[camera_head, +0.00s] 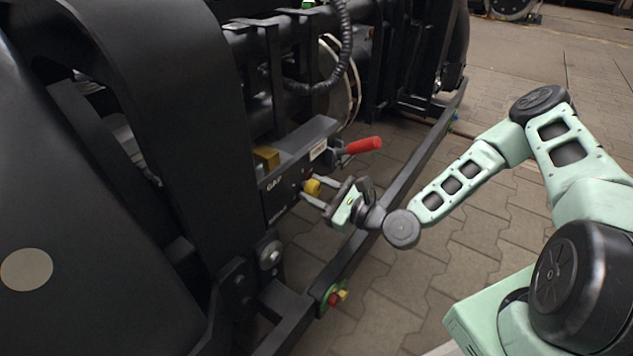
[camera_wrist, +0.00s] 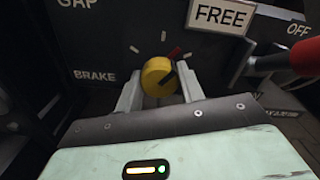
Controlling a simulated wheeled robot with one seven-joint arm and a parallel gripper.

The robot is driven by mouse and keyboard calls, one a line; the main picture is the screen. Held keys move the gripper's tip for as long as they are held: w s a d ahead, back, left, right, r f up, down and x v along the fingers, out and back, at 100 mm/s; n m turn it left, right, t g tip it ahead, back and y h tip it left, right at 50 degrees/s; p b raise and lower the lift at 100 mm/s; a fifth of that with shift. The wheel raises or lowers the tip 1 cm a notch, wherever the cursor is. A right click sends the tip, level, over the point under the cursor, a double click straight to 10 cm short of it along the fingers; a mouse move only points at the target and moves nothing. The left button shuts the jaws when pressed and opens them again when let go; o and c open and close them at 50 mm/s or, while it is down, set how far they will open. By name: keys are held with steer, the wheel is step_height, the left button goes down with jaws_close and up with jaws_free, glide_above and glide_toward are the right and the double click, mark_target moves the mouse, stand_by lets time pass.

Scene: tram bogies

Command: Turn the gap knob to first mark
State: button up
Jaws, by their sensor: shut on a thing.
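The yellow gap knob (camera_head: 312,187) sits on the face of the dark control box (camera_head: 283,196) marked GAP. In the wrist view the knob (camera_wrist: 157,76) has a dark pointer line slanting to its upper right. Several pale tick marks and one red mark (camera_wrist: 176,52) lie around its upper side. My gripper (camera_head: 308,191) reaches in from the right, one finger on each side of the knob, shut on it. The wrist view shows both fingers (camera_wrist: 159,78) flanking the knob, at its left and right. The knob's lower part is partly hidden by my gripper.
A red-handled lever (camera_head: 362,146) sticks out just above and right of my gripper, near the FREE plate (camera_wrist: 222,17) and an OFF label. A brass-coloured block (camera_head: 266,157) is on top of the box. A dark rail (camera_head: 408,190) runs below my wrist. Paved floor is open at right.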

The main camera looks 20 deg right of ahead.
steer(key=n+p, duration=0.5)
steer(key=n, duration=0.2)
steer(key=shift+r, duration=0.15)
steer(key=n+p, duration=0.3)
steer(key=n, duration=0.1)
steer(key=n+p, duration=0.2)
steer(key=n, duration=0.1)
steer(key=shift+d+r+n+p, duration=0.1)
steer(key=shift+n+p, duration=0.3)
steer(key=n+p, duration=0.4)
steer(key=n, duration=0.2)
steer(key=n+p, duration=0.4)
steer(key=n, duration=0.1)
steer(key=shift+n, duration=0.4)
steer(key=o, duration=1)
steer(key=shift+s, duration=0.15)
